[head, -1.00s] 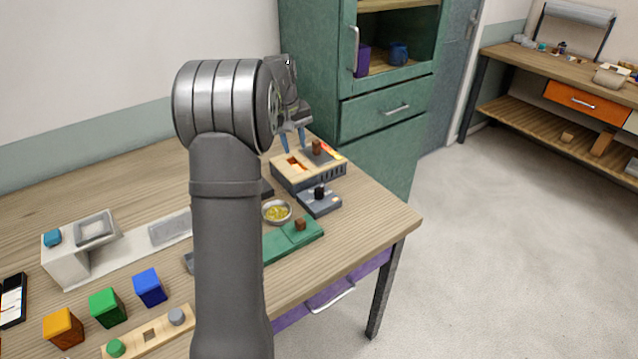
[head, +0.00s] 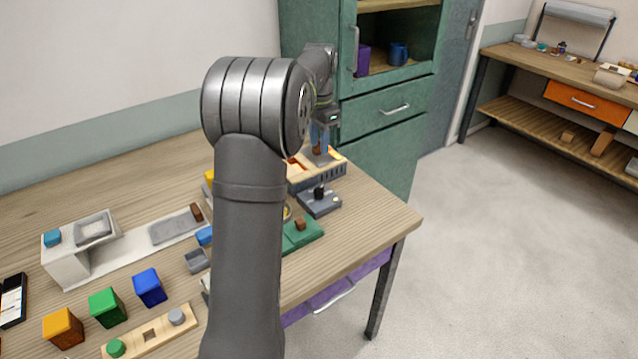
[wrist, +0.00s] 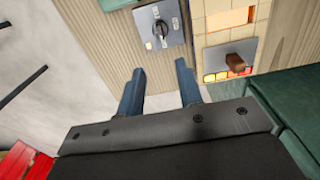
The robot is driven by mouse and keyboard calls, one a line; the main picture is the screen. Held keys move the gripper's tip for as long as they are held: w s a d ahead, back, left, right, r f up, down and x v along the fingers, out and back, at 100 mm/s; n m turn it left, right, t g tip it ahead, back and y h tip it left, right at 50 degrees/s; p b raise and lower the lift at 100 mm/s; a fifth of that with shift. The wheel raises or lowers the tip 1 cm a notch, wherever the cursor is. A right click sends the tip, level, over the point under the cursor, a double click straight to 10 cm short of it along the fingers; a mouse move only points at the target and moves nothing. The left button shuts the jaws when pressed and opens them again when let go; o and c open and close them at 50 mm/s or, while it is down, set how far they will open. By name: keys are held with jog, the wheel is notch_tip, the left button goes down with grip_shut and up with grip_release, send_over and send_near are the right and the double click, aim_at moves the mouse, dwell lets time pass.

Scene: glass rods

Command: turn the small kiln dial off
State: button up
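The small kiln (head: 330,172) stands near the table's far right corner; the wrist view shows its pale brick body (wrist: 197,25). A brown block-shaped handle (wrist: 235,63) sits on its grey panel beside a yellow-to-red strip. In front of the kiln is a grey control box with a black dial (head: 319,193). In the wrist view the dial (wrist: 161,29) carries a white pointer line beside markings too small to read. My gripper (wrist: 160,68) is open and empty, apart from dial and handle. In the head view my gripper (head: 321,140) is above the kiln's handle end, partly hiding it.
A green mat (head: 303,237) with a small brown block lies in front of the control box. The green cabinet (head: 385,150) stands close behind the kiln. Coloured blocks (head: 150,288) are at the front left. The table's right corner (head: 395,218) is clear.

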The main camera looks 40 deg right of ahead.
aim_at(319, 187)
notch_tip(319, 187, down, 15)
jog(key=shift+r, duration=0.2)
grip_shut()
